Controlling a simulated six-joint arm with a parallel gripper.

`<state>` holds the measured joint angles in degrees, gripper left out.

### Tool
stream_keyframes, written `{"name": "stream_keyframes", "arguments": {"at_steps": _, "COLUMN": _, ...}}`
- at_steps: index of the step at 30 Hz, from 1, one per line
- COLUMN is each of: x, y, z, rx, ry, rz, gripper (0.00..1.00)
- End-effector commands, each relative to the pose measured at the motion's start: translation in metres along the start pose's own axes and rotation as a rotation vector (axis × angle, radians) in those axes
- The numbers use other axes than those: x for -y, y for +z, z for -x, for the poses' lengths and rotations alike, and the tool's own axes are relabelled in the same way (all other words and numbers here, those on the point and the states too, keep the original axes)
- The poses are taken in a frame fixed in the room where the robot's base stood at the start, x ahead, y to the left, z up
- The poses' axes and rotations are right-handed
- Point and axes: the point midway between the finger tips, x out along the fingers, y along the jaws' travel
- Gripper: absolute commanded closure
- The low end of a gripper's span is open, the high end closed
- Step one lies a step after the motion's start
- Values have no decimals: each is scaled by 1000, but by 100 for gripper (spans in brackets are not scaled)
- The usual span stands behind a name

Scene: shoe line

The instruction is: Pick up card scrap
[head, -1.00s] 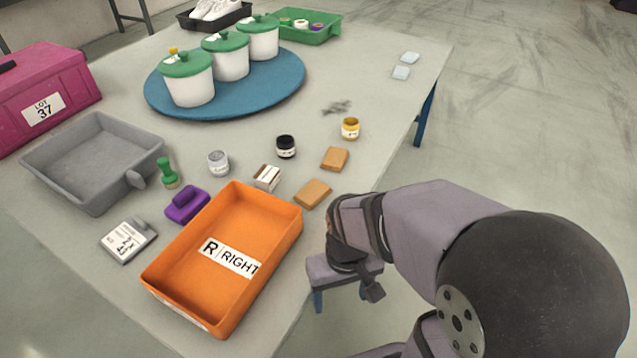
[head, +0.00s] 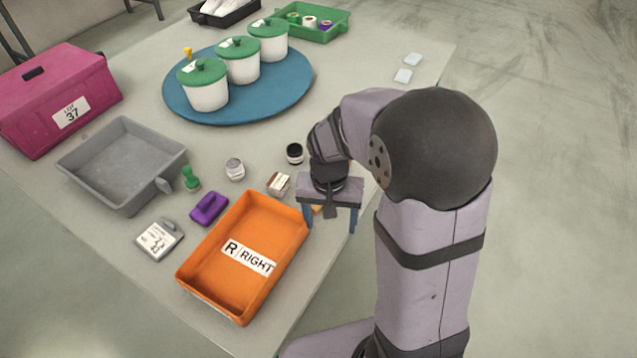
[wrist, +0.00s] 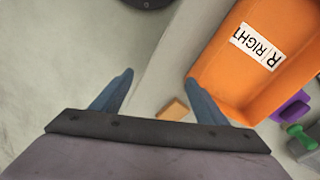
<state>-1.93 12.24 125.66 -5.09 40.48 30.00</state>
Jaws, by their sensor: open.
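I cannot tell for certain which thing is the card scrap. A small flat tan piece (head: 317,208) shows partly behind my gripper, beside the orange tray; in the wrist view the tan piece (wrist: 174,108) lies on the table between the finger lines, nearer the right finger. My gripper (head: 330,226) is open and empty, fingers pointing down at the table's right edge; the wrist view shows its two fingers (wrist: 159,78) wide apart. A second tan piece (head: 350,165) and the grey shreds seen earlier are mostly or fully hidden by my arm.
The orange tray (head: 193,272) labelled RIGHT is just left of my gripper. A small box (head: 278,184), black jar (head: 294,153), grey jar (head: 235,169), purple block (head: 209,208) and grey bin (head: 75,170) stand beyond. A blue turntable (head: 290,98) holds lidded pots.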

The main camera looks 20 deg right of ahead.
Motion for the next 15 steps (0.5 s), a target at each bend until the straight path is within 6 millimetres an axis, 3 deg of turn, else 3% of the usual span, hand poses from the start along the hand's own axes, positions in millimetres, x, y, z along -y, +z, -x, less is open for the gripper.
{"name": "stream_keyframes", "arguments": {"at_steps": 3, "x": 17, "y": -34, "z": 5, "rx": -14, "ry": 14, "rz": -143, "gripper": 33}}
{"name": "stream_keyframes", "arguments": {"at_steps": 9, "x": 41, "y": -83, "z": 1, "rx": -50, "ry": 23, "rz": -375, "gripper": 33}}
{"name": "stream_keyframes", "arguments": {"at_steps": 15, "x": 57, "y": -110, "z": -8, "rx": -76, "ry": 22, "rz": -528, "gripper": 33}}
